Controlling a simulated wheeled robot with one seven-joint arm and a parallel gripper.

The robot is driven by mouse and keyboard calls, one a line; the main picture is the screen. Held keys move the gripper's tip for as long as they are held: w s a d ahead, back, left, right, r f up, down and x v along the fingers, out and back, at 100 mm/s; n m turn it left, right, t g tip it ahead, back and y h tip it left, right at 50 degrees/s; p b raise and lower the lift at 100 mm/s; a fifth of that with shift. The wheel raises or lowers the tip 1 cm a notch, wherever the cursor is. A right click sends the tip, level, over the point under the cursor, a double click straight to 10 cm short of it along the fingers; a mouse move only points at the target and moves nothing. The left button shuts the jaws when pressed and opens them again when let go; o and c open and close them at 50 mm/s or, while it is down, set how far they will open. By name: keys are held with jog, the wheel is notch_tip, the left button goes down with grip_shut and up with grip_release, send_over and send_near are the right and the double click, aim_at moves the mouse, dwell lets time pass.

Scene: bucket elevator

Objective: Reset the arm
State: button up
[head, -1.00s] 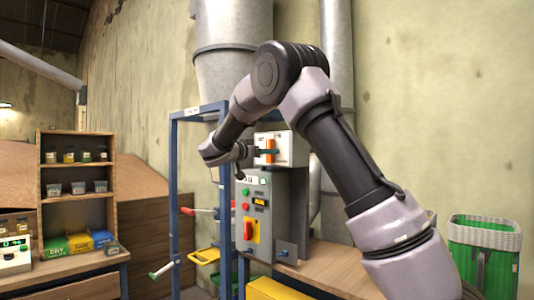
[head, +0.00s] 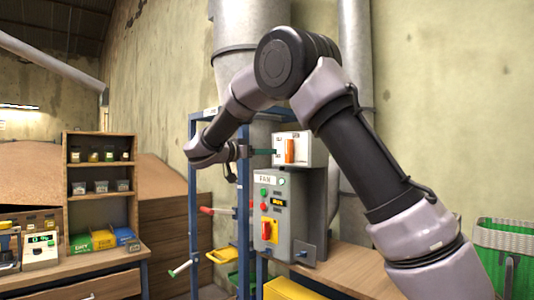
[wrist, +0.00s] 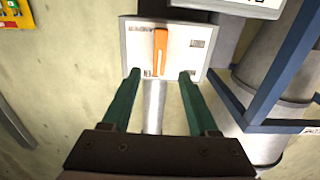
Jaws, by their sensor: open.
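My gripper (head: 270,152) is raised in front of a white box (head: 309,143) with an upright orange lever (head: 290,151). In the wrist view the two dark green fingers of my gripper (wrist: 160,75) are spread apart with nothing between them. The orange lever (wrist: 160,50) stands upright on the white box (wrist: 137,45), beyond the fingertips and roughly centred between them. The fingers do not appear to grip the lever. My arm arches across the middle of the head view, bent at the elbow.
A grey fan control panel (head: 283,214) with buttons and a red-yellow switch stands below the box. A blue frame (head: 195,230) rises beside my gripper. A wooden shelf (head: 100,165) is left, a green-lined basket (head: 507,240) right. Large grey pipes (head: 355,90) stand behind my arm.

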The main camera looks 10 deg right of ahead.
jog(key=s+d+f+n+g+y, duration=0.1)
jog(key=s+d+f+g+y, duration=0.2)
jog(key=s+d, duration=0.45)
jog(key=s+d+f+n+g+y, duration=0.2)
jog(key=s+d+f+g+y, duration=0.15)
jog(key=d, duration=0.65)
jog(key=s+a+f+n+t+y, duration=0.1)
jog(key=s+y, duration=0.4)
jog(key=s, duration=0.6)
jog(key=s+a+f+n+t+y, duration=0.1)
jog(key=s+y, duration=0.4)
jog(key=s, duration=0.6)
jog(key=shift+s+a+f+n+t, duration=0.15)
jog(key=shift+s+f+n+t, duration=0.15)
jog(key=shift+f+n+t, duration=0.45)
